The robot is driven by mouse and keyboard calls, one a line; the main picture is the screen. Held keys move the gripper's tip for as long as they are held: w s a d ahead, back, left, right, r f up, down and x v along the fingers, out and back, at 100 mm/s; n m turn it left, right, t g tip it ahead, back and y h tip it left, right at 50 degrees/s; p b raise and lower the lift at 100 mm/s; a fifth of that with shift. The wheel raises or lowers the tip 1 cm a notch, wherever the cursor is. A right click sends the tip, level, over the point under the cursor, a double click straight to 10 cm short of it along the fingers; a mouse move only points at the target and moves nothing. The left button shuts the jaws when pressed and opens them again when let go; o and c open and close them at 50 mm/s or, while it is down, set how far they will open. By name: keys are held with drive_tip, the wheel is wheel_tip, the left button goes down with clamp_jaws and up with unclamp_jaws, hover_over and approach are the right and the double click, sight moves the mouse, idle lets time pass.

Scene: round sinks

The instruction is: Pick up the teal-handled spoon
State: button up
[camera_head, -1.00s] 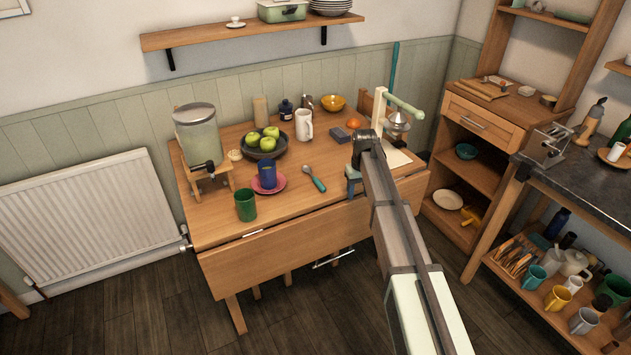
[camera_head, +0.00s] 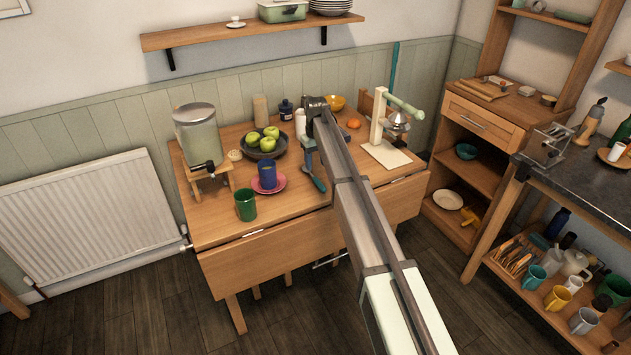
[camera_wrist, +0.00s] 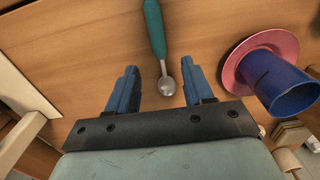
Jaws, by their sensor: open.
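The teal-handled spoon (camera_wrist: 155,30) lies on the wooden table in the wrist view, its metal bowl (camera_wrist: 169,87) toward my gripper and its handle running to the top edge. In the head view the spoon (camera_head: 319,184) shows beside my arm, partly hidden by it. My gripper (camera_wrist: 158,78) is open, with its two blue fingers apart on either side of the spoon's bowl end. Nothing is held. In the head view my gripper (camera_head: 309,165) is over the table near the spoon; its fingertips are hard to make out there.
A blue mug (camera_wrist: 285,85) stands on a pink saucer (camera_wrist: 262,48) close to the right of my gripper. A green mug (camera_head: 245,205), a bowl of green apples (camera_head: 283,149) and a juice press (camera_head: 378,130) also stand on the table (camera_head: 222,225).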

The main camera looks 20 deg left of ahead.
sight(316, 179)
drive_tip(key=shift+d+f, duration=0.1)
drive_tip(key=shift+f, duration=3.45)
drive_tip(key=shift+c, duration=0.4)
clamp_jaws()
